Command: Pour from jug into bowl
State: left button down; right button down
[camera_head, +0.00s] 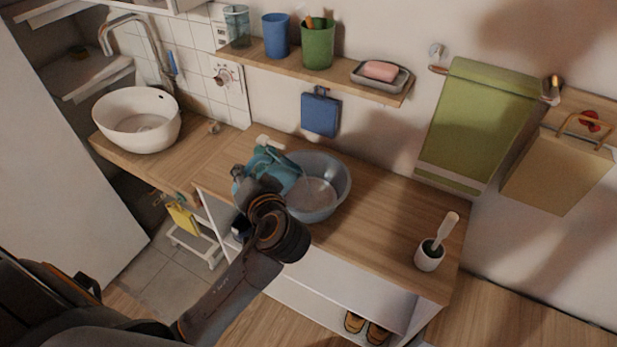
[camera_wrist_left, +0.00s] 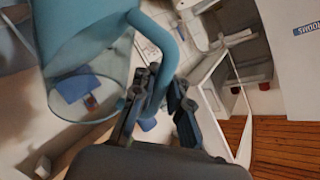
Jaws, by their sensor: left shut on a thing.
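The teal jug (camera_head: 278,168) is in the head view, at the left rim of the grey-blue bowl (camera_head: 325,180) and partly over it. The jug looks tilted. My left gripper (camera_head: 255,186) is shut on the jug's handle; the handle (camera_wrist_left: 168,52) and the jug's body (camera_wrist_left: 85,28) fill the upper left of the left wrist view. My wrist covers part of the jug in the head view. The bowl stands on the wooden counter (camera_head: 375,225); no contents can be made out in it. My right gripper is not in view.
A white brush holder (camera_head: 430,256) stands at the counter's right end. A white basin (camera_head: 137,120) is at the left. A wall shelf (camera_head: 340,77) with cups and a soap dish (camera_head: 383,76) is behind.

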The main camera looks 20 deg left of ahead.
aim_at(260, 160)
pick_arm(q)
jog(key=shift+w+d+f+m+p, duration=0.1)
jog(key=shift+w+f+m+p, duration=0.05)
jog(key=shift+w+m+p, duration=0.2)
dwell(1.3)
jog(key=shift+w+d+r+m+g+p, duration=0.25)
jog(key=shift+w+m+g+p, duration=0.35)
jog(key=shift+p, duration=0.45)
dwell(2.3)
jog(key=shift+w+d+r+m+g+p, duration=0.35)
jog(key=shift+w+r+m+p, duration=0.2)
jog(key=shift+w+r+p, duration=0.55)
dwell(1.9)
